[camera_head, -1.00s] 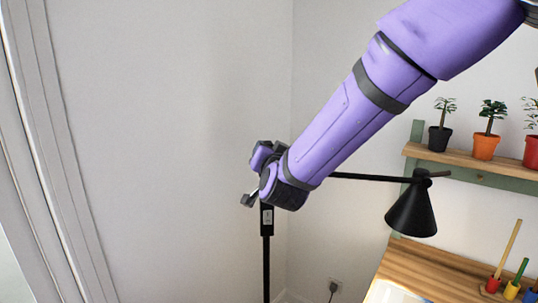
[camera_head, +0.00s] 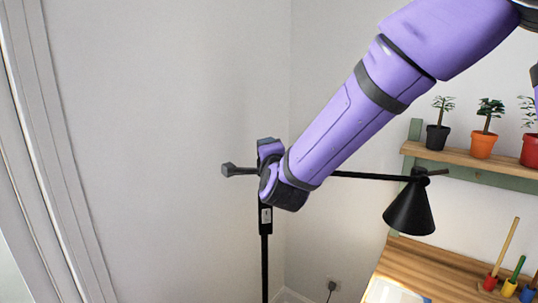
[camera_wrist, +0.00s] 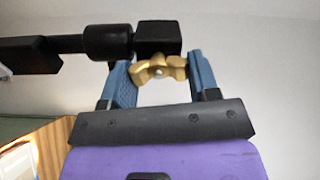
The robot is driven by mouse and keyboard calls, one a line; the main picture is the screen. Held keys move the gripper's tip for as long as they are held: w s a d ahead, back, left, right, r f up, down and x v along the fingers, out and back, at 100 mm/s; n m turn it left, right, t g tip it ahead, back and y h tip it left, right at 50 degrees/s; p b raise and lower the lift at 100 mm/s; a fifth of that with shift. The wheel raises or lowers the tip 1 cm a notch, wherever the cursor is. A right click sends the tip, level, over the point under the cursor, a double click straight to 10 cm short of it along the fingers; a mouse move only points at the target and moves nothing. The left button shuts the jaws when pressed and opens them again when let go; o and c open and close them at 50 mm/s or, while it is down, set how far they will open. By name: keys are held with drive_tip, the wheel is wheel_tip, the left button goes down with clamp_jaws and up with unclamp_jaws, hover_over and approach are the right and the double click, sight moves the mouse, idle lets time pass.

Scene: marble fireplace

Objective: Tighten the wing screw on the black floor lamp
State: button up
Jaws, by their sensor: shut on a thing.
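The black floor lamp (camera_head: 265,252) stands in the corner, with its upright pole and a level arm ending in a black cone shade (camera_head: 409,211) at the right. My gripper (camera_head: 268,150) is at the top of the pole in the head view, where my wrist hides the joint. In the wrist view, the brass wing screw (camera_wrist: 160,68) sits below a black block (camera_wrist: 158,38) of the lamp. My gripper (camera_wrist: 162,78) is shut on the wing screw, with a blue finger on each side of its wings. The screw is hidden in the head view.
A wooden desk (camera_head: 420,262) is at the lower right, with colourful holders and sticks. A shelf (camera_head: 462,159) above it carries several potted plants. An outlet with a plug (camera_head: 332,285) is low on the wall. The wall left of the lamp is bare.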

drive_tip(key=shift+f+m, duration=0.1)
drive_tip(key=shift+m, duration=1)
drive_tip(key=o, duration=0.9)
drive_tip(key=s, duration=0.3)
drive_tip(key=s+d, duration=0.1)
drive_tip(key=s, duration=0.6)
drive_tip(key=shift+s+d, duration=0.2)
drive_tip(key=shift+s, duration=0.2)
